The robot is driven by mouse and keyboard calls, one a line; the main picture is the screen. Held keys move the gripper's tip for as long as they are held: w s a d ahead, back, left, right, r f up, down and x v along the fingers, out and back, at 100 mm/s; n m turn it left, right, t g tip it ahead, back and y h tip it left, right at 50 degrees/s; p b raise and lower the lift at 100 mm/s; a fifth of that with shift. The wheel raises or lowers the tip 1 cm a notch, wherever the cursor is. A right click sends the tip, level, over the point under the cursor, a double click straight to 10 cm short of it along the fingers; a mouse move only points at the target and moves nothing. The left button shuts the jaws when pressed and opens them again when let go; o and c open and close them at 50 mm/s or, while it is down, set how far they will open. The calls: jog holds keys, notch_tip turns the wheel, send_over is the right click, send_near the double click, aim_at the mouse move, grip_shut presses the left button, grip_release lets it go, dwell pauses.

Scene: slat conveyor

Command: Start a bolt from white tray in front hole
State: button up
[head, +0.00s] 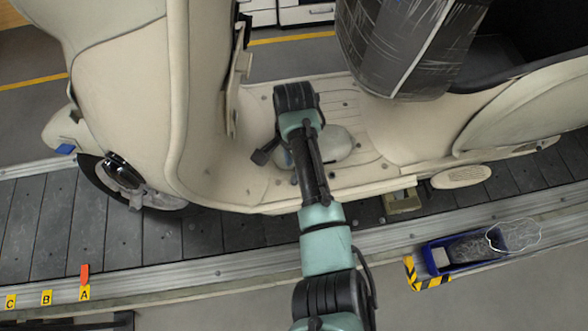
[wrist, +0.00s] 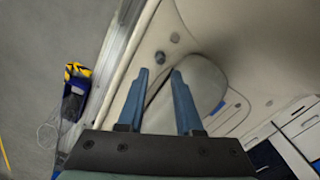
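The cream scooter's footboard (head: 345,182) lies under my arm, and several small dark spots that may be holes show on it. My gripper (wrist: 160,72) is open, with its two blue fingers apart and nothing visible held between them. In the wrist view a dark round bolt head or hole (wrist: 160,57) lies just beyond the fingertips, with a grey disc (wrist: 175,38) past it. A pale rounded cover (wrist: 205,85) is behind the right finger and also shows in the head view (head: 338,146). I cannot tell for sure which thing is the white tray.
A blue bin (head: 468,266) with a small white box (head: 440,257) and clear bags stands by the conveyor edge. A small beige block (head: 402,203) sits under the footboard's edge. The scooter's front shield (head: 200,110) and wrapped seat column (head: 405,50) flank my arm.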

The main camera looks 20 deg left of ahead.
jog(key=m, duration=0.1)
jog(key=f+m+b, duration=0.1)
jog(key=shift+f+m, duration=0.25)
jog(key=shift+m, duration=0.05)
jog(key=shift+w+f+m+b, duration=0.1)
jog(key=shift+f+m+b, duration=0.2)
jog(key=shift+b, duration=0.5)
jog(key=n+b, duration=0.5)
jog(key=shift+d, duration=0.1)
jog(key=n+b, duration=0.4)
jog(key=b, duration=0.1)
jog(key=shift+f+n, duration=0.1)
jog(key=shift+n, duration=0.5)
jog(key=shift+f+b, duration=0.5)
jog(key=shift+f, duration=1)
grip_shut()
